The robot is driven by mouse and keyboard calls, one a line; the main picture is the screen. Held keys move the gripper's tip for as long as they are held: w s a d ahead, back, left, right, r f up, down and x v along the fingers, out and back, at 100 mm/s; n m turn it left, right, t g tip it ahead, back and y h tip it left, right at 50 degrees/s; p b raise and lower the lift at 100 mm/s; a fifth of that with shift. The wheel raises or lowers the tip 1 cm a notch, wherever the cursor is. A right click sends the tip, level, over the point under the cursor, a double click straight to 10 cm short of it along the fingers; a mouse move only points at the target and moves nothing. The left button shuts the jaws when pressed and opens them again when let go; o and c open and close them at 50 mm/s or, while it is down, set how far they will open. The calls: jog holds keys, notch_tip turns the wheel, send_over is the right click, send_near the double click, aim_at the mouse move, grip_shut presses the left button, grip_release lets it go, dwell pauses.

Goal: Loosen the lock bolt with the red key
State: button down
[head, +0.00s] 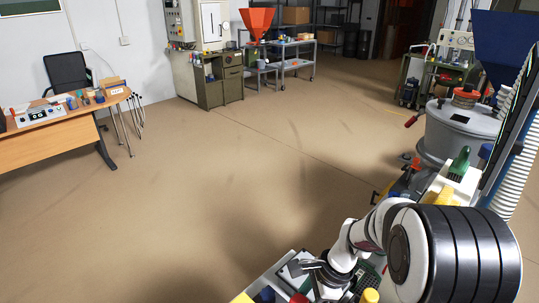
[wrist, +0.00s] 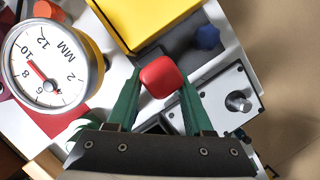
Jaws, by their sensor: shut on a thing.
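The red key (wrist: 162,77) shows in the wrist view as a rounded red block between my green fingers. My gripper (wrist: 159,88) is shut on it. The key's lower part is hidden beneath its red top, so I cannot tell whether it is seated in something. A silver bolt-like post (wrist: 239,101) stands on a pale plate to the right of the gripper, apart from the key; I cannot tell if it is the lock bolt. In the head view my gripper (head: 310,270) is low over a crowded work surface, and the key cannot be made out there.
A round dial gauge (wrist: 47,65) stands close on the left, and a yellow box (wrist: 145,20) lies just beyond the key. A dark blue knob (wrist: 207,37) is at upper right. A grey drum (head: 455,130) stands beyond my arm. The floor left of the work surface is clear.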

jog(key=shift+c, duration=1.1)
grip_release()
